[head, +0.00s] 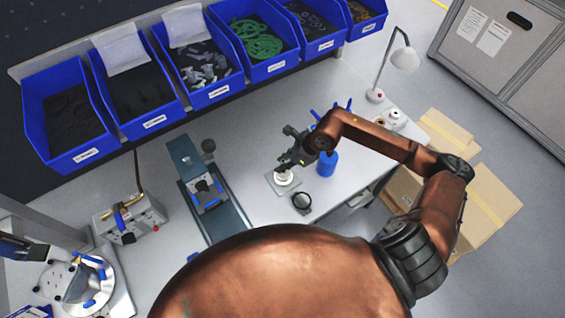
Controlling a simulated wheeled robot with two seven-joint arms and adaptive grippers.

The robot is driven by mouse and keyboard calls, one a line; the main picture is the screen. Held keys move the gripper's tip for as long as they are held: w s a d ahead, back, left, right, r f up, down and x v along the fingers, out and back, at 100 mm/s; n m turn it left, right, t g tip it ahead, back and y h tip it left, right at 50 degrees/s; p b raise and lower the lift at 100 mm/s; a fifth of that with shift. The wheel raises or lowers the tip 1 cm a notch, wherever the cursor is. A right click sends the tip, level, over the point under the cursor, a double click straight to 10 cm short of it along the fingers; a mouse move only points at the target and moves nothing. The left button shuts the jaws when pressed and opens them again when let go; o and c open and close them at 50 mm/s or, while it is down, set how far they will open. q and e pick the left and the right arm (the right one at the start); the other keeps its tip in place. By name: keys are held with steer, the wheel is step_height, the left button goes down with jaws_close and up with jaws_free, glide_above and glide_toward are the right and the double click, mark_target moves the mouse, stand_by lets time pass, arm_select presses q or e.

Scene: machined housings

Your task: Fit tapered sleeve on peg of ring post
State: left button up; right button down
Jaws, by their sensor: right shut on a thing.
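My right gripper (288,161) reaches in from the right over the bench and is shut on a small part. That part is mostly hidden by the fingers, and I take it to be the tapered sleeve. Just below the fingers a pale round post (283,179) stands on a light square plate; it looks like the ring post. The gripper is right above or at the top of it. I cannot tell whether the held part touches the peg.
A blue cylinder (326,164) stands close to the right of the gripper. A dark round fixture (301,202) sits just in front. A vise-like rail (208,190) lies to the left. Blue bins (135,115) line the back, and a lamp (403,59) stands at back right.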

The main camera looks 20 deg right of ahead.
steer(key=shift+f, duration=0.25)
steer(key=c, duration=1.6)
jaws_free()
steer(key=v, duration=1.2)
